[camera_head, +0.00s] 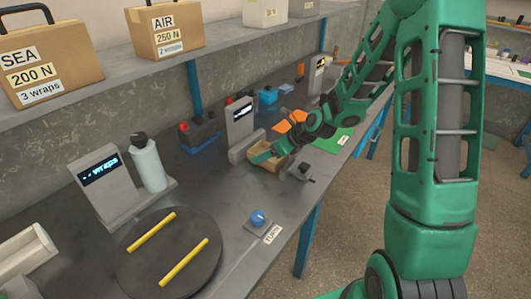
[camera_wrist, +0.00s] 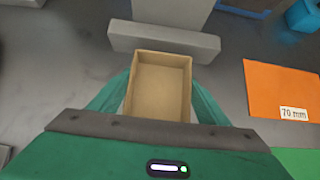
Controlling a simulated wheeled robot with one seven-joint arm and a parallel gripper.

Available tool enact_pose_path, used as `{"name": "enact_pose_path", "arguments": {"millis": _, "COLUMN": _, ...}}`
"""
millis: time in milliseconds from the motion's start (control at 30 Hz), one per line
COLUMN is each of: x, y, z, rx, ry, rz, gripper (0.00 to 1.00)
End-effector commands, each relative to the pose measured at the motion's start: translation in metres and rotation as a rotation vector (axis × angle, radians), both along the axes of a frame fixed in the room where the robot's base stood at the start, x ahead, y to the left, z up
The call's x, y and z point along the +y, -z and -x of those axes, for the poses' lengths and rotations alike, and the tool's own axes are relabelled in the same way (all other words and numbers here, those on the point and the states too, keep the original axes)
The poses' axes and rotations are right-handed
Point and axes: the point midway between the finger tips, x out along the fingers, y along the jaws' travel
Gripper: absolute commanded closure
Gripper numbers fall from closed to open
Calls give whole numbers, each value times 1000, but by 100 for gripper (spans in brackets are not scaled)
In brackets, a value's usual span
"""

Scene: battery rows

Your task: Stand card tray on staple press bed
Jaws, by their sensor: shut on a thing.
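The card tray (camera_head: 264,162) is a small open tan box, empty inside. In the wrist view the tray (camera_wrist: 160,88) sits between my green fingers, open side toward the camera. My gripper (camera_head: 268,154) is shut on its sides. The staple press (camera_head: 240,118) is a grey upright block with a small display. Its low grey bed (camera_wrist: 165,42) lies just beyond the tray's far edge in the wrist view. The tray is in front of the bed, not on it. I cannot tell its height above the bench.
A small grey device with a dark knob (camera_head: 299,172) stands close to the tray's right. An orange sheet (camera_wrist: 280,88) marked 70 mm and a green sheet (camera_head: 334,140) lie beyond. A round turntable (camera_head: 170,258) with yellow strips is at the near end.

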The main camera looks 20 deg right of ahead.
Motion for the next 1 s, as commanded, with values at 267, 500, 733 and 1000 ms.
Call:
{"name": "enact_pose_path", "arguments": {"millis": 267, "x": 0, "y": 2, "z": 0, "rx": 1, "ry": 1, "rz": 0, "gripper": 12}}
{"name": "enact_pose_path", "arguments": {"millis": 500, "x": 0, "y": 2, "z": 0, "rx": 0, "ry": 1, "rz": -1, "gripper": 12}}
{"name": "enact_pose_path", "arguments": {"millis": 733, "x": -8, "y": -12, "z": 9, "rx": 0, "ry": 4, "rz": 1, "gripper": 12}}
{"name": "enact_pose_path", "arguments": {"millis": 1000, "x": -29, "y": -47, "z": 36, "rx": -2, "ry": 6, "rz": 2, "gripper": 12}}
